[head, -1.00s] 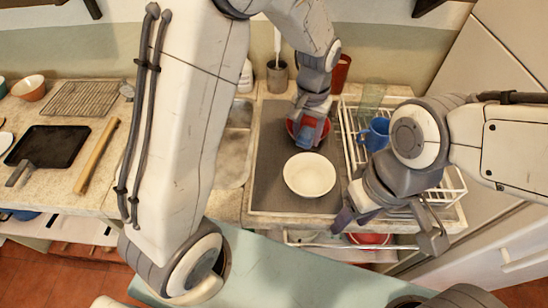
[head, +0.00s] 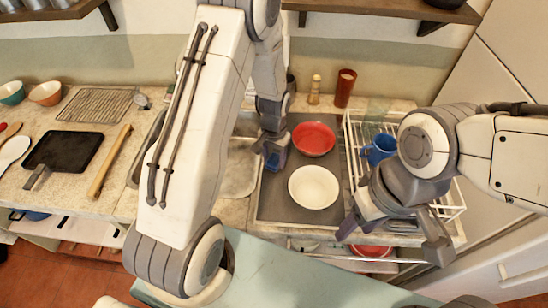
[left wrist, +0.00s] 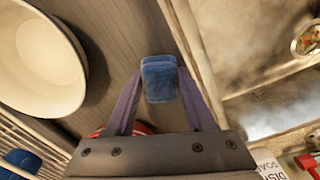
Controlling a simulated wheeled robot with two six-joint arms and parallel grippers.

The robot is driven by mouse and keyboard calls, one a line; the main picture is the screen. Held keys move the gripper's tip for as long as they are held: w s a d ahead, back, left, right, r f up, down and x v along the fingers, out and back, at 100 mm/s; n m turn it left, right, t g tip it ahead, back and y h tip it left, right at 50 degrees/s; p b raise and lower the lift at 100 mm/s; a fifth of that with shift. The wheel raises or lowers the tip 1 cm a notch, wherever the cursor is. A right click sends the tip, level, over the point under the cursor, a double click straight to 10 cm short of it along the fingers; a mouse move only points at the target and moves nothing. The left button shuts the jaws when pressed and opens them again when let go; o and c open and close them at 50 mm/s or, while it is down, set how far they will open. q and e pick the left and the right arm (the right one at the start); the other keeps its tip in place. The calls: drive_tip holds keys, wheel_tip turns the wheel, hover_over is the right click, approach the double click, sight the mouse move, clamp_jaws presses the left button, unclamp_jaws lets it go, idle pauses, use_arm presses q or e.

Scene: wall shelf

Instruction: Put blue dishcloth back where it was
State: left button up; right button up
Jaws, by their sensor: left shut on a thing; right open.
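The blue dishcloth (head: 272,160) is a small folded blue block. My left gripper (head: 274,148) is shut on it, over the left part of the dark grey drying mat (head: 268,205). In the left wrist view the cloth (left wrist: 160,80) sits between the two fingertips (left wrist: 160,95), with the grey mat below. I cannot tell whether the cloth touches the mat. My right gripper (head: 394,238) is open and empty at the front of the dish rack.
A red bowl (head: 313,139) and a white bowl (head: 314,187) stand right of the cloth. The sink (head: 240,170) is to its left. A white dish rack (head: 352,140) with a blue mug (head: 379,149) is at the right. A red cup (head: 345,88) stands behind.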

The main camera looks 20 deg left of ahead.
use_arm(q)
drive_tip(key=shift+f, duration=0.25)
drive_tip(key=shift+f, duration=0.2)
drive_tip(key=o, duration=1.2)
drive_tip(key=shift+r, duration=0.1)
